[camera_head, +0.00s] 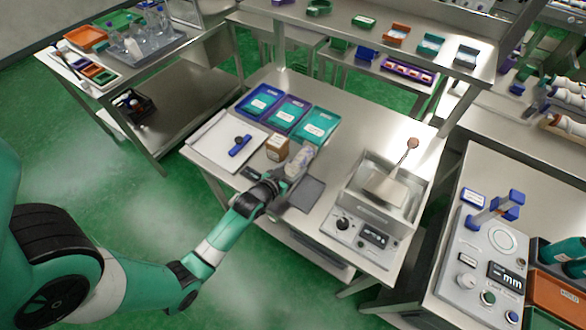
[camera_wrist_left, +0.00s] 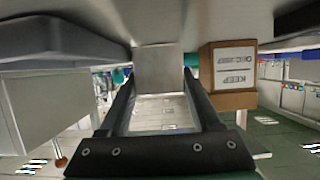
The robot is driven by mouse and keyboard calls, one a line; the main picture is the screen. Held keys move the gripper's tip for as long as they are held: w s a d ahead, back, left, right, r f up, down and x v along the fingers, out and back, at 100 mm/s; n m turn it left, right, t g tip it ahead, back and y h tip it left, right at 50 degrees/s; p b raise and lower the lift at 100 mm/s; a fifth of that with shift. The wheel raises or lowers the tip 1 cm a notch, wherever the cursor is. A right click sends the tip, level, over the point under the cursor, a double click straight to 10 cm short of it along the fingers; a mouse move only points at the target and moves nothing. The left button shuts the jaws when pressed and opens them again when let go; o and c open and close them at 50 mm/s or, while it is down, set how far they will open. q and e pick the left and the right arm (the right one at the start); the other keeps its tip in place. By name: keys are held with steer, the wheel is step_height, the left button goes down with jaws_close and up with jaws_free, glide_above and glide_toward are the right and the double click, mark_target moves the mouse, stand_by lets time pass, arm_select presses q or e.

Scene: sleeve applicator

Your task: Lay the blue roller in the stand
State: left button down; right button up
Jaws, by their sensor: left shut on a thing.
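A small blue bar-shaped item (camera_head: 240,146) with a dark round part lies on a white board at the left of the middle bench; it looks like the blue roller, but is too small to be sure. I cannot make out a stand for certain. My left gripper (camera_head: 276,180) is low over the bench front, right of the white board. It is shut on a pale, greyish-white block-like thing (camera_head: 298,162); this thing (camera_wrist_left: 158,70) also shows between the fingers (camera_wrist_left: 158,105) in the left wrist view. My right gripper is not in view.
A brown box with a white label (camera_head: 277,148) stands close beside the left gripper. A dark grey mat (camera_head: 306,194) lies to its right. Blue, purple and teal trays (camera_head: 314,125) are behind. A metal basin (camera_head: 418,208) and control box (camera_head: 356,236) stand at the right.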

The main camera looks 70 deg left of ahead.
arm_select(q)
steer(key=c, duration=0.5)
jaws_free()
steer(key=shift+f, duration=0.15)
steer(key=o, duration=0.4)
steer(key=shift+r, duration=0.35)
steer(key=p+v, duration=0.3)
steer(key=v, duration=0.9)
steer(key=shift+f, duration=0.1)
